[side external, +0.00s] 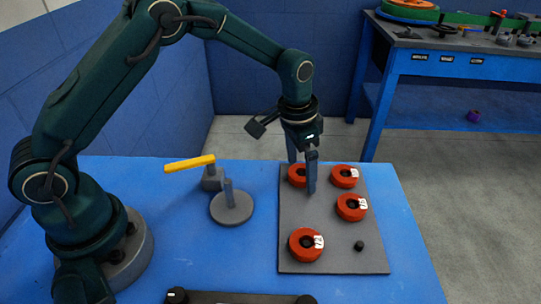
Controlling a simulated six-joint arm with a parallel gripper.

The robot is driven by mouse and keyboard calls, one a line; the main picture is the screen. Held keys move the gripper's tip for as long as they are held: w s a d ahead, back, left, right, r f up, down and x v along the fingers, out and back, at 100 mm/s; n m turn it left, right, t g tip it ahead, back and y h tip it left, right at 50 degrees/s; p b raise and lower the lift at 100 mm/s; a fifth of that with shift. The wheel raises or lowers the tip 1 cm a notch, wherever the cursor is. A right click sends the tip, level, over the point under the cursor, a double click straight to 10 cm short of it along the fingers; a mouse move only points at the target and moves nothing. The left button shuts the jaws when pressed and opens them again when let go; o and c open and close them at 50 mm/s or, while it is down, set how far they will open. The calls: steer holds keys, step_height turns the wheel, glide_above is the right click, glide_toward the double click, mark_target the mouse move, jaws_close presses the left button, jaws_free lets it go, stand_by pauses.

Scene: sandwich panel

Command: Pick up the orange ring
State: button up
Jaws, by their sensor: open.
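Several orange rings with dark centres lie on a grey panel on the blue table. One orange ring (296,174) is at the panel's far left, partly hidden behind a finger of my gripper. Another orange ring (344,176) is at the far right. A third orange ring (351,207) is nearer on the right, and one more orange ring (306,244) is at the near left. My gripper (302,172) points down at the far left ring, open, with its two fingers apart. I cannot tell whether the fingers touch the ring.
The grey panel (345,262) also bears a small black knob (359,246) at its near right. Left of it stand a grey round base with a post (231,207) and a yellow lever (190,164). A dark bar (240,298) lies at the front edge. A workbench (470,65) is behind.

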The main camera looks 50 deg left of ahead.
steer(key=shift+c, duration=0.3)
steer(key=c, duration=1.3)
steer(key=shift+c, duration=0.2)
